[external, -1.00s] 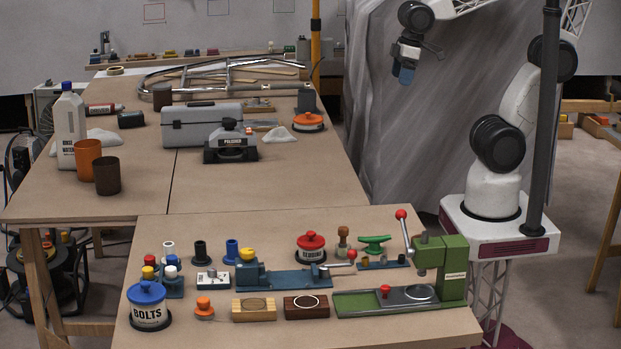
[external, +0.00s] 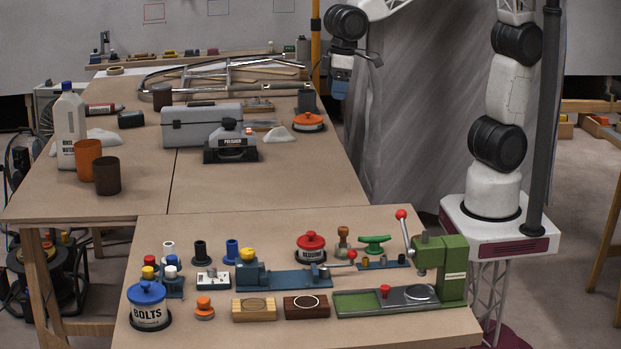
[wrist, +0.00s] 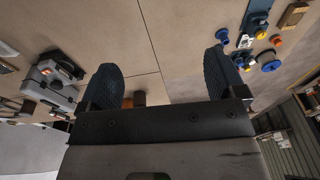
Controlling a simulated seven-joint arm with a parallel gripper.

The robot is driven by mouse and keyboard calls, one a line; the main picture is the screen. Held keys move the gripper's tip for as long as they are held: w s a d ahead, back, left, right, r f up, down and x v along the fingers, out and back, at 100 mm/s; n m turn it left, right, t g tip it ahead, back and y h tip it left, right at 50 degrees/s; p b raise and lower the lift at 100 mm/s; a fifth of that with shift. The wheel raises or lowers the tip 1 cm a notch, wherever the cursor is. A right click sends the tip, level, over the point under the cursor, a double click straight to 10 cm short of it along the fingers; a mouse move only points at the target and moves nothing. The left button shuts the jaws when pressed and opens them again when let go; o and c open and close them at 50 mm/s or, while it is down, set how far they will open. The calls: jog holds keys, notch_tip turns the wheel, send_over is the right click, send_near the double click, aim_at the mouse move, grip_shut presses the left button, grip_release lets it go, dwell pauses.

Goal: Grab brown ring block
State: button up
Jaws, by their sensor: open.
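The brown ring block (external: 307,306) is a dark brown block with a pale ring on top. It lies near the front edge of the front table, between a light wood block with a ring (external: 254,309) and the green press (external: 445,270). I cannot make out the brown block in the wrist view. My gripper (external: 341,92) hangs high at the back, beside the right side of the far table, well away from the block. In the wrist view its two dark fingers (wrist: 163,82) are spread apart, with nothing held between them.
A blue clamp fixture (external: 290,279) and a red-lidded pot (external: 311,247) stand behind the block. A blue-lidded bolts tin (external: 149,306) and an orange knob (external: 204,308) are to its left. A dark post (external: 545,120) rises beside my base. The far table's front right is clear.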

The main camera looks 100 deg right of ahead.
jog(key=w+a+f, duration=0.4)
jog(key=w+a, duration=0.4)
jog(key=a, duration=0.3)
jog(key=g, duration=0.2)
send_over(306, 303)
jog(key=f, duration=2.2)
jog(key=shift+w+d+f, duration=0.1)
jog(key=shift+d+f, duration=0.1)
jog(key=shift+f, duration=0.15)
jog(key=shift+a+f, duration=0.2)
jog(key=shift+a, duration=0.05)
jog(key=shift+d+f, duration=0.1)
jog(key=shift+f, duration=1.2)
